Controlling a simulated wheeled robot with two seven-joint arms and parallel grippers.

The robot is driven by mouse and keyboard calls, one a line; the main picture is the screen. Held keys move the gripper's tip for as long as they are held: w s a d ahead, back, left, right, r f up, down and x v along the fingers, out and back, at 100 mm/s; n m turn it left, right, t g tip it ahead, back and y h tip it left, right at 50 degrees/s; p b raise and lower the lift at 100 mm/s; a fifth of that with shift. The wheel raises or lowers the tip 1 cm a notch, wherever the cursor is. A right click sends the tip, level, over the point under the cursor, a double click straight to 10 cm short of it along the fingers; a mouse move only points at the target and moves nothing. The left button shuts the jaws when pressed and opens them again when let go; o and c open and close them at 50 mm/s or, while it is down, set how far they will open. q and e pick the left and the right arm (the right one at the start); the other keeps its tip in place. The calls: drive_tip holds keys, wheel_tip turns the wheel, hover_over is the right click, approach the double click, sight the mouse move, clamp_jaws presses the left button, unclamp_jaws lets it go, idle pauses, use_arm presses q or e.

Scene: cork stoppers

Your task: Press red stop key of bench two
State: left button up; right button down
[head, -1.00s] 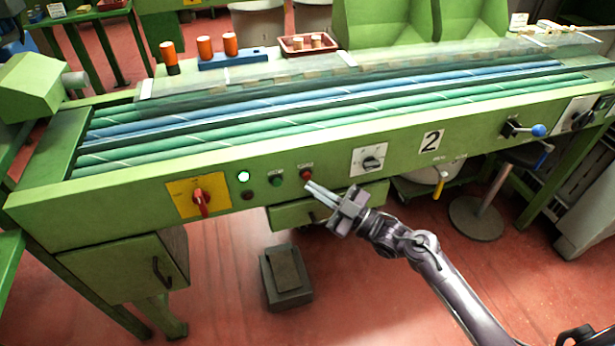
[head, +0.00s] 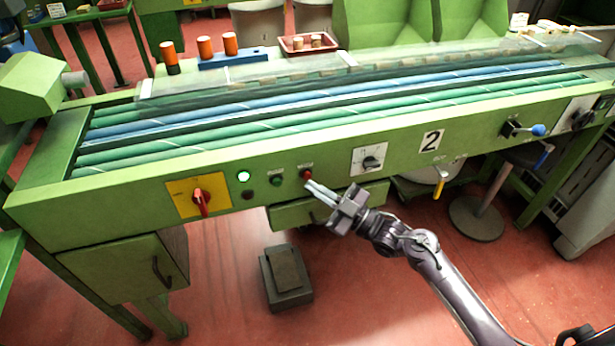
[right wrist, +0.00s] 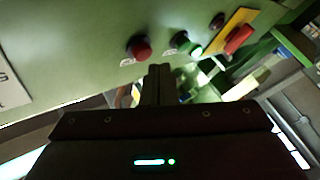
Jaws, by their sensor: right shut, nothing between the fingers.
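Bench two is the green machine with a "2" plate (head: 431,141) on its front panel. The red stop key (head: 306,174) is a small round red button on that panel, right of a green button (head: 277,180). My right gripper (head: 310,187) is shut and empty, its fingertips just below the red key in the head view. I cannot tell if they touch the panel. In the right wrist view, the red key (right wrist: 139,48) stands out from the panel above and left of the fingers (right wrist: 158,70), with the green button (right wrist: 183,42) to its right. My left gripper is not in view.
A lit white-green lamp (head: 244,177) and a yellow plate with a red rotary switch (head: 202,203) lie left of the buttons. A selector dial (head: 371,162) lies right. A drawer (head: 290,215) sits below the panel, and a dark pedal box (head: 286,277) stands on the floor.

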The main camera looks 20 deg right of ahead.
drive_tip(key=shift+w, duration=0.35)
drive_tip(key=shift+w+b, duration=0.4)
drive_tip(key=shift+w, duration=0.05)
idle(0.5)
drive_tip(key=shift+s, duration=0.1)
drive_tip(key=shift+s+p, duration=0.6)
drive_tip(key=shift+s, duration=0.2)
